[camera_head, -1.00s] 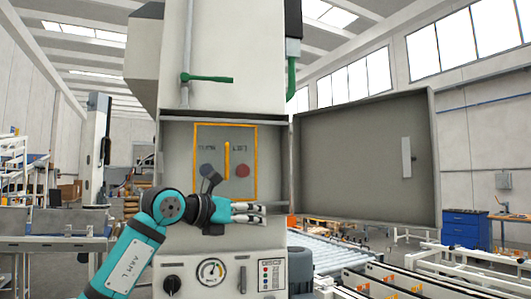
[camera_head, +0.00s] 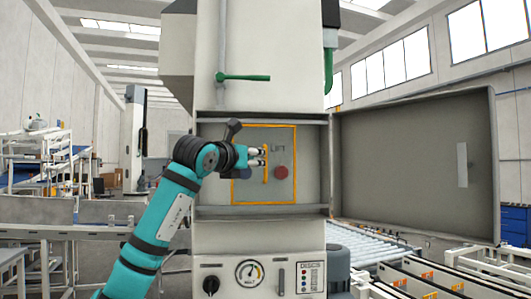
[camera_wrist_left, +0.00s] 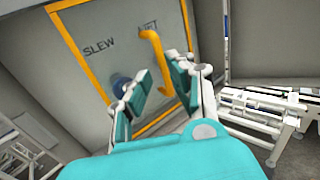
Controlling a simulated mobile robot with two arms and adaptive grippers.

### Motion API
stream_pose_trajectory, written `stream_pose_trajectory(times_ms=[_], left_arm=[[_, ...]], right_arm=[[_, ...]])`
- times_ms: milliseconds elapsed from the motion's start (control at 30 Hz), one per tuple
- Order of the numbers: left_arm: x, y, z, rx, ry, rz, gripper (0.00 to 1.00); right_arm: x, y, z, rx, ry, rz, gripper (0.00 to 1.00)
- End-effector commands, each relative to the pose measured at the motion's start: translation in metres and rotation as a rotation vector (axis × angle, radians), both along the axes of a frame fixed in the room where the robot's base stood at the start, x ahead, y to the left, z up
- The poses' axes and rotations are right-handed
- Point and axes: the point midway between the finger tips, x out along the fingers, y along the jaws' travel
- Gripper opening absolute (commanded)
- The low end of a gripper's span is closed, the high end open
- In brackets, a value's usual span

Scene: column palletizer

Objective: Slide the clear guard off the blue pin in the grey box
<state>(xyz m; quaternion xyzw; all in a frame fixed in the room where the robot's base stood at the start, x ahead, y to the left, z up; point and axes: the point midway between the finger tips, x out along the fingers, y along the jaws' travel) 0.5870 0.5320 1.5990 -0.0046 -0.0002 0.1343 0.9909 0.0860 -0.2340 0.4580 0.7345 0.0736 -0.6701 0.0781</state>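The grey box (camera_head: 212,203) stands open on the front of the machine. Inside it is the clear guard, a see-through panel with an orange frame (camera_head: 265,204) and an upright yellow handle (camera_head: 265,176). Behind the panel, the blue pin (camera_wrist_left: 120,84) is at left under the word SLEW, partly hidden by a finger. A red pin (camera_head: 281,172) is at right. My left gripper (camera_head: 262,157) is in front of the guard at the handle. In the left wrist view, its fingers (camera_wrist_left: 158,72) are apart, with the handle (camera_wrist_left: 152,50) seen between them; contact cannot be told. My right gripper is not in view.
The box's door (camera_head: 415,165) hangs open to the right. A gauge (camera_head: 250,273) and a black knob (camera_head: 211,284) are below the box. A green lever (camera_head: 243,77) is above. A roller conveyor (camera_head: 372,252) runs at the lower right.

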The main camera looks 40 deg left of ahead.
Motion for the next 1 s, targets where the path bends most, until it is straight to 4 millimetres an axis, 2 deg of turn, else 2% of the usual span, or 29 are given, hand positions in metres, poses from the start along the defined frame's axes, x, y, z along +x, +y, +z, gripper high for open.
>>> stream_pose_trajectory(times_ms=[33, 200, 400, 733, 767, 900, 1000], left_arm=[[0.012, 0.002, 0.003, -0.001, 0.004, -0.001, 0.21], [0.041, 0.011, 0.003, -0.002, 0.003, 0.0, 0.21], [0.06, 0.016, 0.001, 0.0, 0.001, -0.001, 0.21], [0.064, 0.017, 0.0, 0.0, 0.0, -0.001, 0.21], [0.064, 0.017, 0.0, 0.0, 0.0, -0.001, 0.2], [0.064, 0.017, 0.0, 0.0, 0.0, -0.001, 0.01], [0.063, 0.017, 0.0, 0.0, 0.0, -0.001, 0.0]], right_arm=[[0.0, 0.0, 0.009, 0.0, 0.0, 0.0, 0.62], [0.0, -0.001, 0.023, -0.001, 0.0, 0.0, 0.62], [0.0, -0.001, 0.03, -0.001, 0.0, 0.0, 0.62], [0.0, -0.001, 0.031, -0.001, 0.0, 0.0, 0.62], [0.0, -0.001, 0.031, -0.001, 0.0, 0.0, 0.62], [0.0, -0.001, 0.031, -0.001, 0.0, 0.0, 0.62], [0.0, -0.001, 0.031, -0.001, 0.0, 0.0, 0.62]])
